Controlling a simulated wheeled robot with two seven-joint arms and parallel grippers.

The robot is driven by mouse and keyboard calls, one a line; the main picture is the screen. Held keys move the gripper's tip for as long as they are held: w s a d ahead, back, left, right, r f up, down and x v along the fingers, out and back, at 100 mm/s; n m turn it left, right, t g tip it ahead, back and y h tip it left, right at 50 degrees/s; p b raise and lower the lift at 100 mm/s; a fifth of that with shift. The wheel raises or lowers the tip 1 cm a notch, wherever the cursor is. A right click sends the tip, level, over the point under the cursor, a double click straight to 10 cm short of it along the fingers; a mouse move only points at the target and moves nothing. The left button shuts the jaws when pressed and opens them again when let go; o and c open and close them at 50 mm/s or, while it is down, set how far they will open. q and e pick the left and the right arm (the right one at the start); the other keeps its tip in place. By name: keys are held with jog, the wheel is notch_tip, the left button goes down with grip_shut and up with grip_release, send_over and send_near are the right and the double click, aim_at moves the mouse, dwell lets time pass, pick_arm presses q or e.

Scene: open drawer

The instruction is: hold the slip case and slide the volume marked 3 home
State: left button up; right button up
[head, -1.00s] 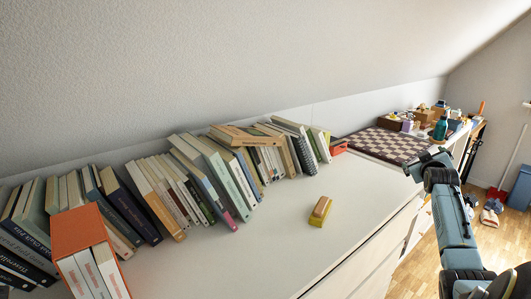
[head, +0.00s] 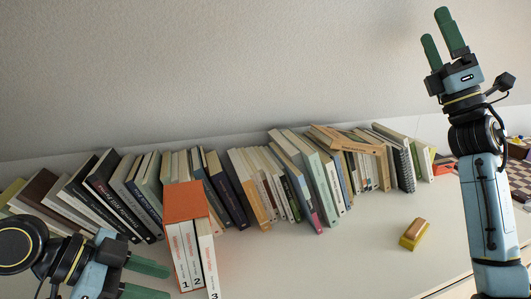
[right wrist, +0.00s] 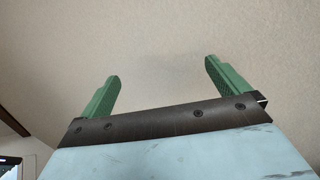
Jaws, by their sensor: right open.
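The orange slip case (head: 184,198) stands on the white top in front of the book row in the head view. It holds white volumes with red lettering: volume 1 (head: 180,255), volume 2 (head: 192,255) and volume 3 (head: 207,258). Volume 3, at the right, sticks out further toward me than the other two. My left gripper (head: 155,281) is just left of the case, fingers pointing at the volumes, apart and empty. My right gripper (head: 437,28) is raised high at the right, open and empty; its spread green fingers show in the right wrist view (right wrist: 160,85) against the wall.
A row of leaning books (head: 275,175) runs along the wall behind the case. A yellow and tan block (head: 413,234) lies at the right. The white top (head: 320,262) between case and block is clear. A checkered board (head: 490,178) is at far right.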

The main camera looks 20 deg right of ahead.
jog(key=s+a+r+n+g+y, duration=0.1)
jog(key=s+a+n+g+y, duration=0.1)
jog(key=a+n+g+y, duration=0.6)
jog(key=s+a+r+n+g+y, duration=0.2)
jog(key=a+n+g+y, duration=0.35)
jog(key=a+n, duration=0.35)
jog(key=w+a+f+n+g+h, duration=0.25)
jog(key=a+n+g, duration=0.4)
jog(key=a, duration=0.55)
jog(key=w+a+f+n+g+h, duration=0.1)
jog(key=a+f+n+g, duration=0.45)
jog(key=a, duration=0.75)
jog(key=a+f+n+g+h, duration=0.2)
jog(key=a+f+n+h, duration=0.35)
jog(key=a, duration=0.25)
jog(key=n+t+h, duration=0.4)
jog(key=n+h, duration=0.1)
jog(key=h, duration=0.9)
send_near(184, 196)
jog(key=shift+y, duration=0.25)
jog(key=x, duration=1.2)
jog(key=shift+d+f, duration=0.1)
jog(key=shift+d, duration=0.1)
